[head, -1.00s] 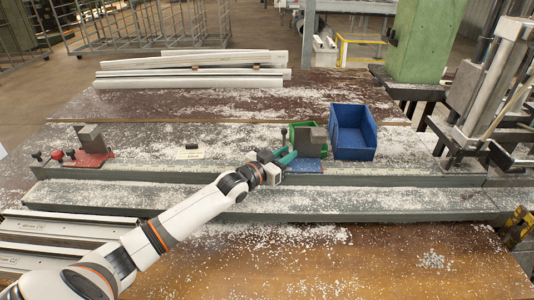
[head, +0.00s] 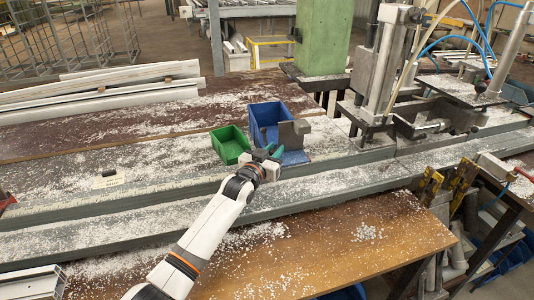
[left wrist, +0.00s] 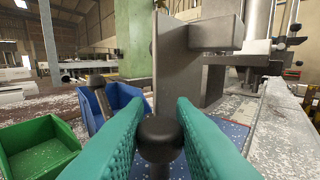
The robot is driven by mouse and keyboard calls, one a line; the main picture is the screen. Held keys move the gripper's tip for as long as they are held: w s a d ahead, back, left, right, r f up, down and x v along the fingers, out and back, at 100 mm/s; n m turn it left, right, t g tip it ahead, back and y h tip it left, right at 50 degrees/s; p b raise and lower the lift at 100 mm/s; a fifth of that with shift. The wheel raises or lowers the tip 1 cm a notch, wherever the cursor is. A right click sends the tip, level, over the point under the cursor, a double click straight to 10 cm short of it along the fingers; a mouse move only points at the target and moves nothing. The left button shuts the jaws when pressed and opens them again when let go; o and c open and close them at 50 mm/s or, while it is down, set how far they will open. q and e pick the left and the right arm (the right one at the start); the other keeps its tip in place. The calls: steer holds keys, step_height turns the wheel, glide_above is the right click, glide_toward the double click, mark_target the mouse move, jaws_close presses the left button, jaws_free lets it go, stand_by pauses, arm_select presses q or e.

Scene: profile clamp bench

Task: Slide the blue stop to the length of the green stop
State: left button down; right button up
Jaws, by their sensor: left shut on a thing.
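The blue stop is a grey steel block (head: 293,134) on a blue base plate (head: 295,158), standing on the long grey rail (head: 120,203). My left gripper (head: 271,153) is at its left side. In the left wrist view the teal fingers (left wrist: 160,145) are shut on the stop's black knob (left wrist: 160,132). The grey block (left wrist: 205,65) and speckled blue plate (left wrist: 236,132) are just beyond. I see no green stop; the green thing beside the rail is an open bin (head: 229,146). My right gripper is not in view.
An open blue bin (head: 264,115) stands behind the stop, close to it. To the right, the rail runs on towards a grey clamp machine (head: 375,85) beside a green column (head: 322,38). A small label block (head: 108,176) lies at left. White chips cover the bench.

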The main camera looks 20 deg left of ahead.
arm_select(q)
steer(key=shift+r, duration=0.1)
steer(key=c, duration=1.3)
jaws_free()
steer(key=shift+o, duration=0.2)
steer(key=v, duration=1.2)
steer(key=shift+s+b, duration=0.1)
steer(key=shift+b, duration=0.2)
